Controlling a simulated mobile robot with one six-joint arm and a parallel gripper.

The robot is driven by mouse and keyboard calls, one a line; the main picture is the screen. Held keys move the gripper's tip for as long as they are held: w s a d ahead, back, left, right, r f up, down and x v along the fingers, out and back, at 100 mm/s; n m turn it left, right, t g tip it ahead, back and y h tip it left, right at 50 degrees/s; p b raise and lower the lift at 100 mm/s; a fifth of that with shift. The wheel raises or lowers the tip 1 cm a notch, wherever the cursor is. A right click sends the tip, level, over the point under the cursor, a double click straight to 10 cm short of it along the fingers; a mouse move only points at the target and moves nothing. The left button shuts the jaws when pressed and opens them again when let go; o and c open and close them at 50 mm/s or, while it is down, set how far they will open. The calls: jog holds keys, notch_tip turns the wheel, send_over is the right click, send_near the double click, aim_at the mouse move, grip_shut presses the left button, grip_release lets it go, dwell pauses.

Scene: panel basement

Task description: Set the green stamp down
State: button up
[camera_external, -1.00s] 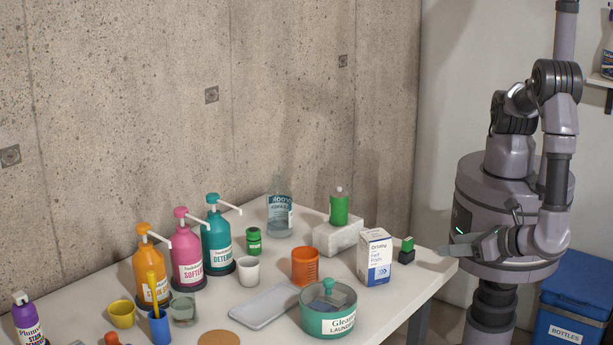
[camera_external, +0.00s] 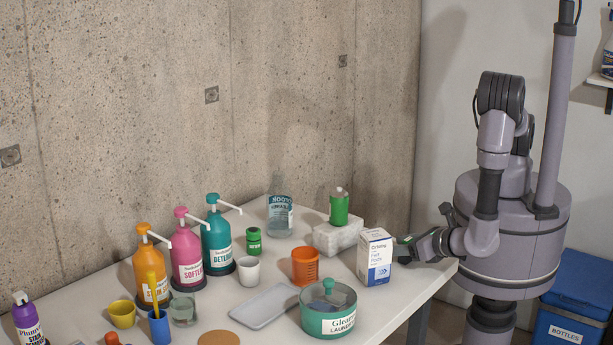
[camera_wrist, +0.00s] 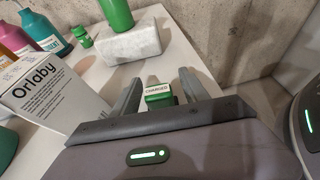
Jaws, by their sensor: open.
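The green stamp (camera_wrist: 159,95) stands on the white table beside the white box. In the wrist view it shows a green block with a pale printed label, between my two spread fingers with a gap on each side. My gripper (camera_wrist: 162,88) is open and low over the table around the stamp. In the external view my gripper (camera_external: 404,249) reaches in from the right, next to the box, and only a bit of green shows there; the stamp is largely hidden.
The white box (camera_external: 375,258) stands close left of my gripper. A stone block (camera_external: 338,237) with a green bottle (camera_external: 339,208) on it is behind. A teal round tin (camera_external: 328,316), an orange cup (camera_external: 305,266) and a grey tray (camera_external: 262,306) stand further left. The table's right edge is near.

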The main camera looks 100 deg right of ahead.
grip_shut()
